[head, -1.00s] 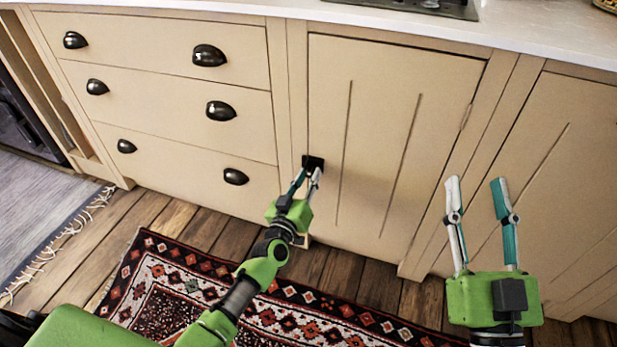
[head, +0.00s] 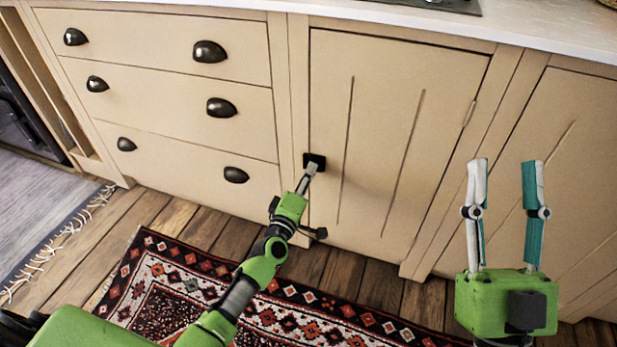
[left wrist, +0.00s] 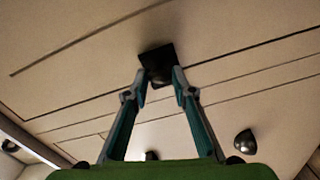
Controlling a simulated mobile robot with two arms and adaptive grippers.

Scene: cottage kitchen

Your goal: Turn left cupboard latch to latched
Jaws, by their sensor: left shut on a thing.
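The left cupboard latch (head: 315,161) is a small dark square plate with a knob, at the left edge of the cream cupboard door (head: 385,150). My left gripper (head: 309,172) is at the latch, with its fingers shut on the knob. In the left wrist view the latch (left wrist: 157,62) sits between the fingertips of my left gripper (left wrist: 160,82), which hide the sides of the knob. The door looks closed. My right gripper (head: 503,165) is open and empty, in front of the right-hand cupboard door.
Drawers with dark cup handles (head: 221,109) stand left of the door. A white worktop (head: 400,18) runs above. A patterned red rug (head: 290,318) lies on the wooden floor (head: 344,274) below.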

